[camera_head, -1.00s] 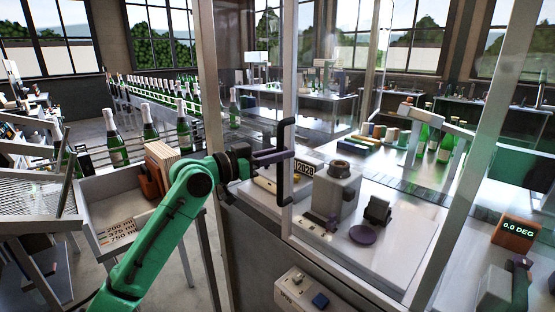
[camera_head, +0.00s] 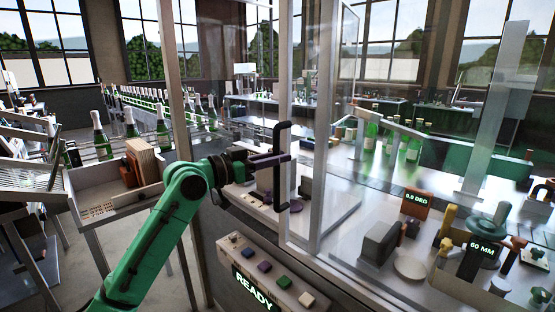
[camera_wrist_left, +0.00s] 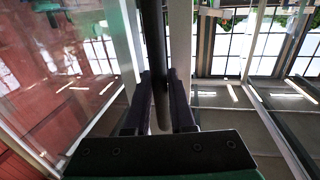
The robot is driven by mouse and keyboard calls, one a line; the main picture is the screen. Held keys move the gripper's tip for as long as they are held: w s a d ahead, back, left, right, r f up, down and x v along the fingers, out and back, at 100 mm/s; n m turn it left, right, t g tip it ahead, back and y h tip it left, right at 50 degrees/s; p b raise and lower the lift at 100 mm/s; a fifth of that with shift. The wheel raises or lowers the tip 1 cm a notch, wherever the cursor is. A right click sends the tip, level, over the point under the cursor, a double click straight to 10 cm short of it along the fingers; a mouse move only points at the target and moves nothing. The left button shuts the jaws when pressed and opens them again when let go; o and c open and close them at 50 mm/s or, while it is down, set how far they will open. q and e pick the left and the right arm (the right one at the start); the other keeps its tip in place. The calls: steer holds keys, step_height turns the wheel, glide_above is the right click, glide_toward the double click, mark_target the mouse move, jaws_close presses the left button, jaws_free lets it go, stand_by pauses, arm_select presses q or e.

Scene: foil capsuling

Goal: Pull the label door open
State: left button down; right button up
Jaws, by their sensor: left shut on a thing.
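The label door (camera_head: 285,60) is a clear panel in a pale metal frame, with a black upright bar handle (camera_head: 281,205) on its edge. My left gripper (camera_head: 276,160) reaches in from the left and is shut on this handle, about at its middle. In the left wrist view the handle (camera_wrist_left: 158,50) runs as a dark bar between the two fingers of the gripper (camera_wrist_left: 164,100). The door's exact opening angle is hard to tell through the clear panes. My right gripper is not in view.
A control box (camera_head: 270,270) with coloured buttons and a READY display is below the door. Green bottles (camera_head: 412,145) and an orange readout (camera_head: 416,204) stand at the right. A pale bin (camera_head: 105,208) stands left of my arm; metal posts (camera_head: 325,120) flank the handle.

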arm_select(q)
steer(key=shift+s+d, duration=0.1)
steer(key=shift+d, duration=0.05)
steer(key=c, duration=0.8)
jaws_free()
steer(key=shift+o, duration=0.2)
steer(key=b+v, duration=0.6)
steer(key=v, duration=0.8)
steer(key=shift+a, duration=0.3)
